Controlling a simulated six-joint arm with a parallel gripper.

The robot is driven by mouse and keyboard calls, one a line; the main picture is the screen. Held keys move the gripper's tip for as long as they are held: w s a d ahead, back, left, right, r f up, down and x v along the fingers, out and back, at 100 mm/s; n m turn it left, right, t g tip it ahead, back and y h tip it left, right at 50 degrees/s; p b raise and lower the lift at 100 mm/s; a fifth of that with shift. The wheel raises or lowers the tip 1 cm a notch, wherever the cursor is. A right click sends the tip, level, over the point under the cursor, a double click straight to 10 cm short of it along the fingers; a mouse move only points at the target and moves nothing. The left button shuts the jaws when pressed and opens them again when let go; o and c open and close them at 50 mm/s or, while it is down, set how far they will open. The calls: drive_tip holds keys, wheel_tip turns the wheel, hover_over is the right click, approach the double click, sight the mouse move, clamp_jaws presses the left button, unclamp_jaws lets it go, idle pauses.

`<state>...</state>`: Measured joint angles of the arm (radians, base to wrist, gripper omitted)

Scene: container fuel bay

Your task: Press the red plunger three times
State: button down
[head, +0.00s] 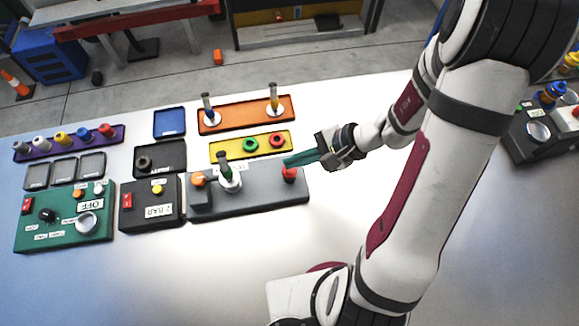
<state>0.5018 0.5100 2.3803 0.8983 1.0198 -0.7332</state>
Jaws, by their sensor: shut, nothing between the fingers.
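The red plunger (289,174) stands at the right end of a grey panel (262,200) on the table. My gripper (287,161) is shut with nothing held. Its teal fingertips are at the top of the plunger in the head view. I cannot tell from this one view whether they touch it or hover just above or behind it.
On the same panel stand a green-handled lever (227,172) and an orange knob (198,180). A yellow tray (231,150) with a green and a red ring lies behind, close to my gripper. An orange tray (245,114) holds two upright posts.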

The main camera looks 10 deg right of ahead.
sight(295, 169)
drive_tip(key=shift+f, duration=0.15)
drive_tip(key=shift+f, duration=0.3)
drive_tip(key=shift+f, duration=1.35)
idle(1.2)
drive_tip(key=shift+r, duration=1.8)
drive_tip(key=shift+r, duration=0.1)
drive_tip(key=shift+r, duration=2.4)
